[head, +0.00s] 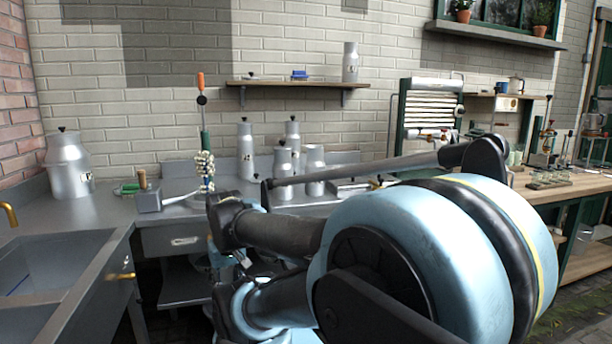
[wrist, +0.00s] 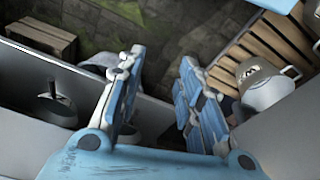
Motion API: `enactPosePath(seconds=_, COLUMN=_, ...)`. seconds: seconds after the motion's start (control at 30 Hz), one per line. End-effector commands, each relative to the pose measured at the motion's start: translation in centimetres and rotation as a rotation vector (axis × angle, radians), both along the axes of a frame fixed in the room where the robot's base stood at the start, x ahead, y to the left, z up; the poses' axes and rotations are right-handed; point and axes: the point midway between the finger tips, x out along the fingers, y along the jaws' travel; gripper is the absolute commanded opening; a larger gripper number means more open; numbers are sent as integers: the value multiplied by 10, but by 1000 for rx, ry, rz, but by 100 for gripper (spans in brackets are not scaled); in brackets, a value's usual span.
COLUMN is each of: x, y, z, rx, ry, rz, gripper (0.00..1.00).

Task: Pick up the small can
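Several grey metal cans stand on the counter in the head view: a slim one (head: 245,152), one behind (head: 293,135), a shorter one in front (head: 283,172) and another short one (head: 315,168). A small can (head: 350,62) also stands on the wall shelf. I cannot tell which of them is the task's small can. In the wrist view, my gripper (wrist: 158,68) is open, with nothing between its fingers. A pale can with dark lettering (wrist: 262,85) lies to the right of the fingers, apart from them, by wooden slats. In the head view my arm hides the gripper's fingers.
A large churn (head: 69,168) stands at the counter's left, above a sink (head: 50,262). A bead-covered upright tool (head: 205,160) and a grey box (head: 150,200) stand near the cans. A wooden workbench (head: 575,188) is at right.

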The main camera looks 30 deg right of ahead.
Motion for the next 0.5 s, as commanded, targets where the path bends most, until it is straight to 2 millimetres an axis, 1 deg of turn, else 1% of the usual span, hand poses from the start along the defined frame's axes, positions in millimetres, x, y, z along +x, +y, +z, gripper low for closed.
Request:
enactPosePath(seconds=0.3, x=0, y=0, z=0, rx=0, ry=0, rz=0, gripper=33)
enactPosePath(seconds=0.33, x=0, y=0, z=0, rx=0, ry=0, rz=0, gripper=36)
enactPosePath(seconds=0.37, x=0, y=0, z=0, rx=0, ry=0, rz=-1, gripper=42)
enactPosePath(seconds=0.4, x=-4, y=0, z=3, rx=2, ry=-6, rz=-5, gripper=51)
enactPosePath(seconds=0.43, x=-7, y=0, z=5, rx=6, ry=-10, rz=-11, gripper=58)
enactPosePath(seconds=0.47, x=-7, y=0, z=6, rx=12, ry=-11, rz=-21, gripper=65)
enactPosePath(seconds=0.5, x=-5, y=1, z=7, rx=25, ry=-10, rz=-42, gripper=74)
